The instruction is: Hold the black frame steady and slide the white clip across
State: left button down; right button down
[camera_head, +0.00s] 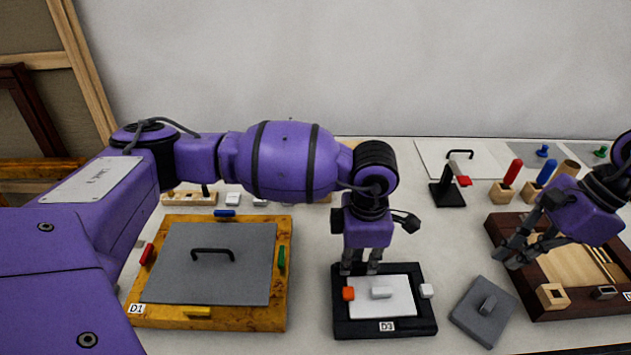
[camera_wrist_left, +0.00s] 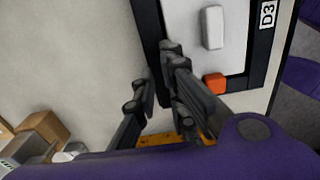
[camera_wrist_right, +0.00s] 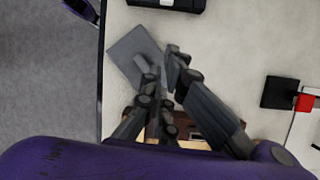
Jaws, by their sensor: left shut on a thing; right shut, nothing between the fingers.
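The black frame (camera_head: 428,328), labelled D3, lies on the table around a white panel (camera_head: 400,303) with a pale handle. The white clip (camera_head: 426,290) sits at the frame's right side; an orange clip (camera_head: 348,293) sits at its left side. My left gripper (camera_head: 360,268) is shut on the frame's far rail, near its left corner. The left wrist view shows the black frame (camera_wrist_left: 148,22) and the orange clip (camera_wrist_left: 214,83); the white clip is out of that view. My right gripper (camera_head: 514,258) is shut and empty, right of the white clip and apart from it.
A loose grey plate (camera_head: 470,318) with a handle lies right of the frame; it shows in the right wrist view (camera_wrist_right: 124,52). A dark wooden tray (camera_head: 520,293) is under the right gripper. A yellow-brown frame D1 (camera_head: 270,318) lies left. Table between D1 and D3 is clear.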

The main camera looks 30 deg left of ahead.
aim_at(426, 291)
jog(key=shift+n, duration=0.6)
jog(key=x, duration=0.9)
jog(key=shift+s+f, duration=0.15)
jog(key=shift+s, duration=0.05)
jog(key=a, duration=0.1)
jog(key=s+a, duration=0.1)
jog(key=a, duration=0.1)
jog(key=shift+s+f, duration=0.2)
jog(key=shift+f, duration=0.15)
jog(key=shift+s+a, duration=0.25)
jog(key=shift+a, duration=0.15)
